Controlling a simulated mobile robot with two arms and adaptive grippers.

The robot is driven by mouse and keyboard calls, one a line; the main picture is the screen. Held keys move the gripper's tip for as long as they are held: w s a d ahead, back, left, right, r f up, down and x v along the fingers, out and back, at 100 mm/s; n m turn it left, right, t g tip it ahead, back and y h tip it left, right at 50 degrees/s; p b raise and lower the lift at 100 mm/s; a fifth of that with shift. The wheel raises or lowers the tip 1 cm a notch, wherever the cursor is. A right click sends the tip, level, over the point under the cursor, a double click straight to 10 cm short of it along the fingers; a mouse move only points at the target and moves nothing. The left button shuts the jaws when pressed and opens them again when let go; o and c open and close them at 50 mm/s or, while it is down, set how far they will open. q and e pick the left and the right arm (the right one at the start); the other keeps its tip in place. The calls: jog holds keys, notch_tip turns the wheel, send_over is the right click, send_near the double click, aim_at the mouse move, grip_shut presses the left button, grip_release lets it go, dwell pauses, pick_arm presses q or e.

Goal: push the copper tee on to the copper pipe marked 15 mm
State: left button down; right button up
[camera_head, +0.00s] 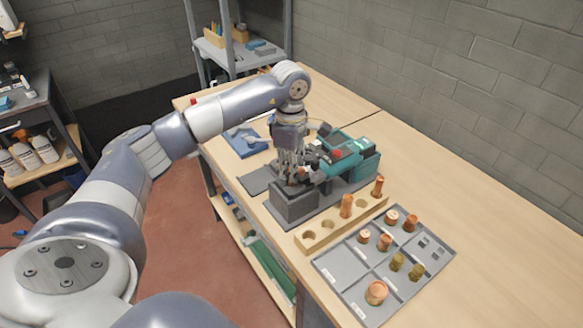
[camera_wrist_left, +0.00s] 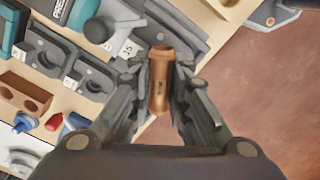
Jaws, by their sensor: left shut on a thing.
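My left gripper (camera_head: 291,180) is low over a dark grey block fixture (camera_head: 294,203) on the bench. In the left wrist view the gripper (camera_wrist_left: 161,88) is shut on a copper fitting (camera_wrist_left: 160,80), which I take to be the tee. It shows as a straight tube with flared ends and small dark lettering; no side branch can be made out. A white label reading 15 (camera_wrist_left: 130,48) is on a grey holder just left of the fitting. The 15 mm pipe itself cannot be made out, nor whether the fitting touches it. My right gripper is out of view.
A teal tool (camera_head: 362,160) stands close behind the gripper. A wooden rack (camera_head: 323,235) with copper pieces is in front of the fixture. A grey compartment tray (camera_head: 345,283) with several fittings is nearer. The bench (camera_head: 450,205) is clear at the right.

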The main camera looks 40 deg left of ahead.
pick_arm(q)
jog(key=shift+s+f, duration=0.35)
jog(key=shift+f, duration=0.35)
jog(key=c, duration=1.4)
grip_release()
jog(key=shift+c, duration=0.2)
jog(key=shift+w+a+f, duration=0.1)
jog(key=shift+w+a, duration=0.15)
jog(key=shift+w, duration=0.05)
jog(key=shift+s+r, duration=0.1)
jog(key=shift+r, duration=0.15)
notch_tip(320, 180, up, 12)
jog(key=shift+f, duration=0.1)
